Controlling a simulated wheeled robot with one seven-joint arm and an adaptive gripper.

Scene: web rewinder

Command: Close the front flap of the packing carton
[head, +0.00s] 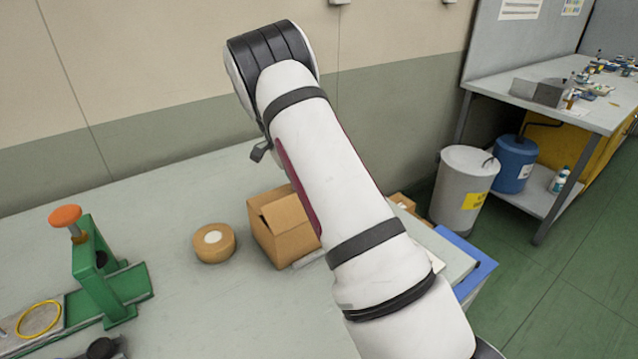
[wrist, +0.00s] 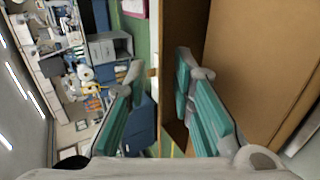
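The packing carton (head: 292,245) is a small brown cardboard box on the grey-green table, partly hidden behind my arm in the head view. Its top shows a tan flap (head: 284,213) and a dark gap beside it. In the wrist view, brown cardboard (wrist: 262,60) fills the right side very close up, with a narrower darker panel (wrist: 178,30) left of it. My gripper (wrist: 158,80) has its two green-padded fingers apart with nothing clearly held between them. The right finger overlaps the cardboard; contact cannot be told. My arm hides the gripper in the head view.
A tape roll (head: 214,243) lies left of the carton. A green press with an orange knob (head: 66,216) stands further left. A blue tray (head: 468,262) is at the table's right edge. Bare table lies in front of the tape roll.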

